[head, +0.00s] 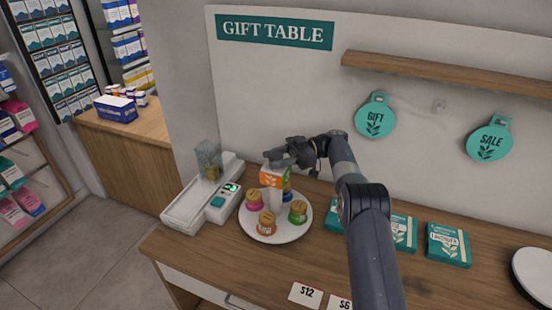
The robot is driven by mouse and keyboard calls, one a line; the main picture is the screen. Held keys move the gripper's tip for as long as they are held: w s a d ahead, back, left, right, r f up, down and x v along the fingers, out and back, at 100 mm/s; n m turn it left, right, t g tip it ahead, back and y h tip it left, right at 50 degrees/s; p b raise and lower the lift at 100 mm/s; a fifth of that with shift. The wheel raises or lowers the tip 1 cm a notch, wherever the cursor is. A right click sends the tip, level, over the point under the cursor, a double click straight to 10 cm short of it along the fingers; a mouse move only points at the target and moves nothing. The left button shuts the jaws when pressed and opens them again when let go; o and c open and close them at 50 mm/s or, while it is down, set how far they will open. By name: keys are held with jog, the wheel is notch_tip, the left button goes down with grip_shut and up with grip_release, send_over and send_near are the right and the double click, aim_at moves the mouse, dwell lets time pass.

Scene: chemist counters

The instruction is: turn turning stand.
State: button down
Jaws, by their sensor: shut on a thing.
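The turning stand (283,238) is a round white plate on the wooden counter, left of the middle. A pale post rises from it, topped by an orange and white block (274,178) with a leaf mark. Several small jars stand around the post: a pink one (254,201), an orange one (266,224) and a green one (298,213). A blue one (287,190) is partly hidden behind the post. My gripper (275,160) is at the top of the block and is shut on it; the fingertips are small and partly hidden.
A white scale-like device (205,202) with a glass beaker (208,158) stands close left of the stand. Teal boxes (447,245) lie to the right, partly behind my arm. Price cards (305,295) lie at the front edge. A shelf (450,75) and hanging signs (375,117) are on the wall.

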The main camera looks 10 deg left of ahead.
jog(key=c, duration=0.9)
grip_release()
jog(key=shift+r, duration=0.1)
notch_tip(320, 180, up, 10)
jog(key=shift+f+b, duration=0.1)
jog(key=shift+b, duration=0.35)
notch_tip(320, 180, down, 10)
jog(key=shift+p, duration=0.4)
